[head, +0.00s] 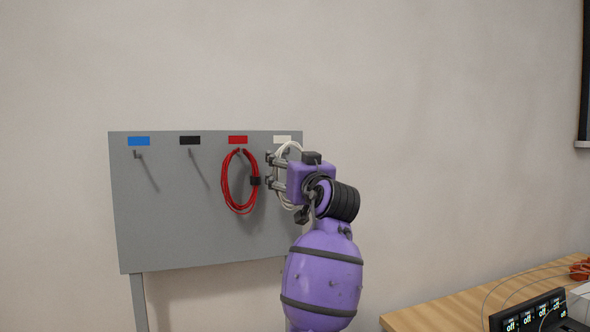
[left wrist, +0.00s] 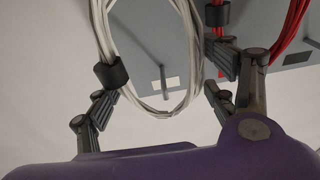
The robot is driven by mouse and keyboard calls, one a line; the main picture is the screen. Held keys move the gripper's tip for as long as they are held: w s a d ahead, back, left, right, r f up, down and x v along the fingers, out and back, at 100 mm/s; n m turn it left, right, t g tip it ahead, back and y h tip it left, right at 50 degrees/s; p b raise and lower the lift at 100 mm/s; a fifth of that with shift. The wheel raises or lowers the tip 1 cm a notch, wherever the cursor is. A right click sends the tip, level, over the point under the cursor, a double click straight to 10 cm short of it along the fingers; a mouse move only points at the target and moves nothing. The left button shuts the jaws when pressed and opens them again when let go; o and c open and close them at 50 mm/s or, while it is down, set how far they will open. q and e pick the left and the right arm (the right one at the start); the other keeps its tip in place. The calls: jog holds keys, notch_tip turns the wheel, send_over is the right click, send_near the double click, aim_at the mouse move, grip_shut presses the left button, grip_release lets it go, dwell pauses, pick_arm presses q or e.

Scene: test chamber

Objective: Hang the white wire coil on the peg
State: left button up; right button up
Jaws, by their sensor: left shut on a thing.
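The white wire coil (head: 291,150) hangs upright at the board's right end, partly hidden behind my left gripper. My left gripper (head: 270,170) is shut on it. In the left wrist view the white coil (left wrist: 181,60) passes between the two fingers, with a black band (left wrist: 111,75) close to the left finger. The white label (head: 282,140) marks the rightmost place on the grey board (head: 160,225). It also shows through the loop in the left wrist view (left wrist: 162,85), with a thin dark peg-like bar across it. I cannot tell whether the coil is around the peg. My right gripper is out of view.
A red coil (head: 228,193) hangs under the red label, close beside my left gripper. The pegs under the blue (head: 139,154) and black (head: 191,152) labels are bare. A wooden table (head: 435,311) with a display panel (head: 528,314) stands at lower right.

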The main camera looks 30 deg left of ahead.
pick_arm(q)
jog(key=shift+w+a+f+b, duration=0.25)
jog(key=shift+w+a, duration=0.5)
jog(key=shift+a, duration=0.15)
jog(key=shift+w+a+f+b, duration=0.2)
jog(key=shift+w+a+b, duration=0.05)
jog(key=shift+w+a, duration=0.6)
jog(key=shift+a+f, duration=0.1)
jog(key=shift+a, duration=0.05)
jog(key=o, duration=1.3)
jog(key=shift+o, duration=0.2)
jog(key=v, duration=1.2)
